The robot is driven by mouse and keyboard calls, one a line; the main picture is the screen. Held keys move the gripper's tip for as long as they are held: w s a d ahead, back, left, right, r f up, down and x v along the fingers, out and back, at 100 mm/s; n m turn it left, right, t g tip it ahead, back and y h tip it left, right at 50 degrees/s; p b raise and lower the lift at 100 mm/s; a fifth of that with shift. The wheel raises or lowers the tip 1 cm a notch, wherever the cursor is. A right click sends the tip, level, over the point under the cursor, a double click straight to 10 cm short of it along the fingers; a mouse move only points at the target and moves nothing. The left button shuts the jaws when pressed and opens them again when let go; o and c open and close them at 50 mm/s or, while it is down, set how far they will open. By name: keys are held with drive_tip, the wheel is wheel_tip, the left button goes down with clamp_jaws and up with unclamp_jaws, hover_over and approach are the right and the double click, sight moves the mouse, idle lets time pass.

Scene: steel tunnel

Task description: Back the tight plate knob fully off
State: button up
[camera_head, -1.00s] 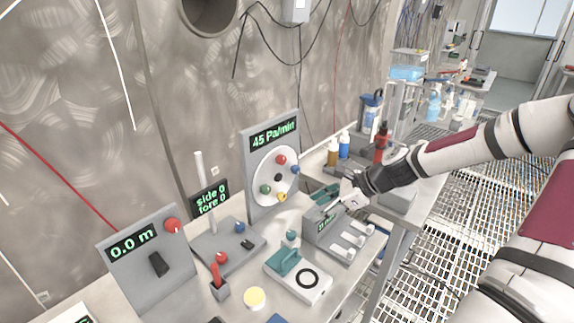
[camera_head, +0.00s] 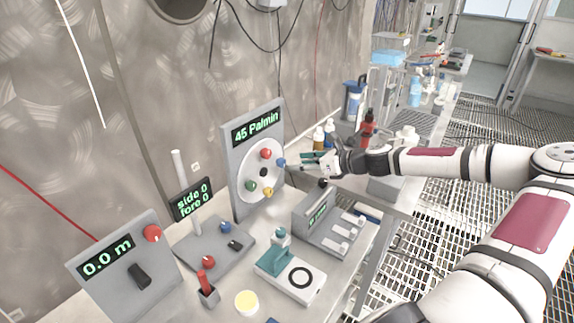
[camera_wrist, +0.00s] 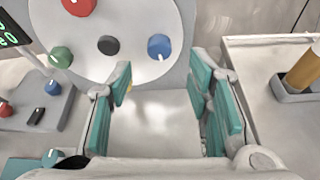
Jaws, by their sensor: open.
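A grey upright panel with a "45 Pa/min" display (camera_head: 256,129) carries a round white plate (camera_head: 248,161). On the plate are a red knob (camera_head: 265,153), a blue knob (camera_head: 281,162), a green knob (camera_head: 252,186), a yellow knob (camera_head: 267,191) and a black centre (camera_head: 263,172). Nothing visible marks which knob is tight. My gripper (camera_head: 307,162) is open and empty, just right of the blue knob. In the wrist view, the blue knob (camera_wrist: 160,46) lies ahead, between and beyond the fingertips (camera_wrist: 160,82), apart from both. The yellow knob (camera_wrist: 130,87) is mostly hidden by the left finger.
A grey box with white levers (camera_head: 335,228) stands below my gripper. Left are a teal-handled device (camera_head: 288,268), a joystick base (camera_head: 213,246) and a "0.0 m" panel (camera_head: 125,262). Bottles (camera_head: 368,130) stand behind on the right. Bare bench shows below the plate.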

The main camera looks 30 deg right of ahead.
sight(284, 164)
drive_tip(key=x, duration=0.6)
drive_tip(key=shift+s, duration=0.1)
clamp_jaws()
